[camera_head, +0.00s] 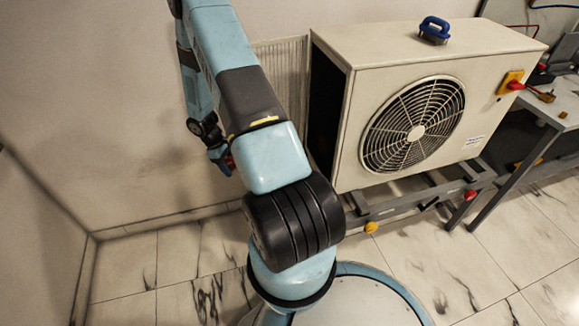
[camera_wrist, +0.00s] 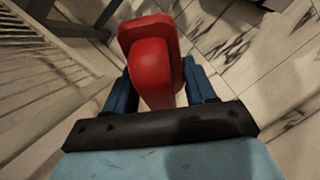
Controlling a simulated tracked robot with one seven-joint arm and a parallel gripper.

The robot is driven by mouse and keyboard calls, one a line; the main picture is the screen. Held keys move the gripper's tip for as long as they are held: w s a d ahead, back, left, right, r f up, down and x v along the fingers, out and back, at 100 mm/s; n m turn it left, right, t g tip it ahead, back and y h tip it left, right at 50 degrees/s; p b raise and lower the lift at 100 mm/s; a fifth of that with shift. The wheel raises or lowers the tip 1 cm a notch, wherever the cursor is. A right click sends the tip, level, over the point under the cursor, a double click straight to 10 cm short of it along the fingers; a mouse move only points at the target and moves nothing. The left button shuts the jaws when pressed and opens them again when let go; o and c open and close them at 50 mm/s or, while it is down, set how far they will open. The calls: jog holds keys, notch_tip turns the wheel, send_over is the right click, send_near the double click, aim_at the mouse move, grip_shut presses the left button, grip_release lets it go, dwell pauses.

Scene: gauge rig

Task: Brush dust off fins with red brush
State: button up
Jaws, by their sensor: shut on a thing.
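The red brush (camera_wrist: 152,62) is between the two blue fingers of my gripper (camera_wrist: 160,90) in the wrist view. The gripper is shut on it. The fins (camera_head: 284,72) are a pale ribbed panel at the left end of the beige fan unit (camera_head: 330,48). My arm covers part of them. In the wrist view the fins (camera_wrist: 45,95) run along the left, apart from the brush. Dust cannot be made out.
A blue-handled object (camera_head: 434,28) lies on top of the unit. A red knob on a yellow plate (camera_head: 511,82) is on its right side. A metal frame (camera_head: 400,200) carries the unit. A bench (camera_head: 562,110) stands at right. Open marble floor (camera_head: 150,270) lies at left.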

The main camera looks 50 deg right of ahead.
jog(key=s+d+n+g+h, duration=0.3)
jog(key=s+d+n+h, duration=0.3)
jog(key=s+d, duration=1.3)
jog(key=shift+d+f+n+h, duration=0.3)
jog(key=shift+d+n+h, duration=0.1)
jog(key=shift+d+h, duration=1.55)
jog(key=shift+s+d, duration=0.6)
jog(key=shift+d, duration=0.1)
jog(key=shift+r, duration=0.1)
jog(key=shift+a+r, duration=0.1)
jog(key=shift+r, duration=5.6)
jog(key=shift+d, duration=0.2)
jog(key=shift+f, duration=0.1)
